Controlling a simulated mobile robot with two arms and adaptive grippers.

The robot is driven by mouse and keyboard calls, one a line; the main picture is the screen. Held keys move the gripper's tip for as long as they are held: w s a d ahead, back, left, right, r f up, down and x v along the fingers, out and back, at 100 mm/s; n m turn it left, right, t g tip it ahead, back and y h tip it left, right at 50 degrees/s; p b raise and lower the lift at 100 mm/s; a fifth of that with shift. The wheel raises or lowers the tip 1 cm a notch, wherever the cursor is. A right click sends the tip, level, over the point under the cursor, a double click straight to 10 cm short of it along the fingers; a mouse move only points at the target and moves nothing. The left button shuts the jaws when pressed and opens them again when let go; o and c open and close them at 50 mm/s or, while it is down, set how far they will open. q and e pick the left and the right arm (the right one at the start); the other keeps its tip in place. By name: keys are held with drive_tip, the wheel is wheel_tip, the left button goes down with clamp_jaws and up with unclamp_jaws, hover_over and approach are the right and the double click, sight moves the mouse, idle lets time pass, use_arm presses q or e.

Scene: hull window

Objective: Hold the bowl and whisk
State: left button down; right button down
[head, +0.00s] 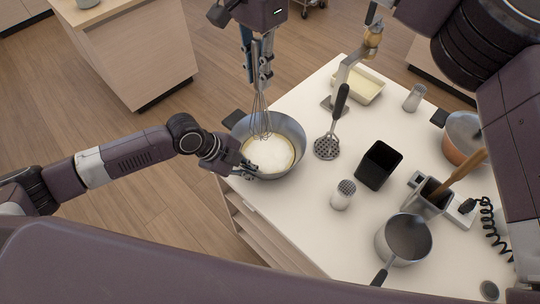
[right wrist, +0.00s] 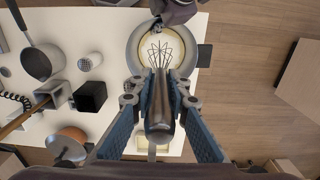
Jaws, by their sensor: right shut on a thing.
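The grey metal bowl (head: 292,130) sits at the left edge of the white counter, with pale creamy contents inside. It also shows in the right wrist view (right wrist: 134,54). The whisk (head: 257,103) hangs upright, its wires down in the bowl. My right gripper (head: 259,72) is above the bowl, shut on the whisk's metal handle (right wrist: 160,112). My left gripper (head: 245,169) is at the bowl's near left rim. Its fingers overlap the rim, and whether they are closed on it is unclear.
Right of the bowl on the counter (head: 290,215) are a black-handled skimmer (head: 327,147), a shaker (head: 343,194), a black box (head: 379,165) and a saucepan (head: 403,239). A copper pot (head: 463,140) and a tray (head: 368,84) stand farther back. Open floor lies left.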

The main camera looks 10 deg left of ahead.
use_arm(q)
drive_tip(key=shift+c, duration=0.4)
unclamp_jaws()
idle(1.4)
drive_tip(key=shift+o, duration=0.4)
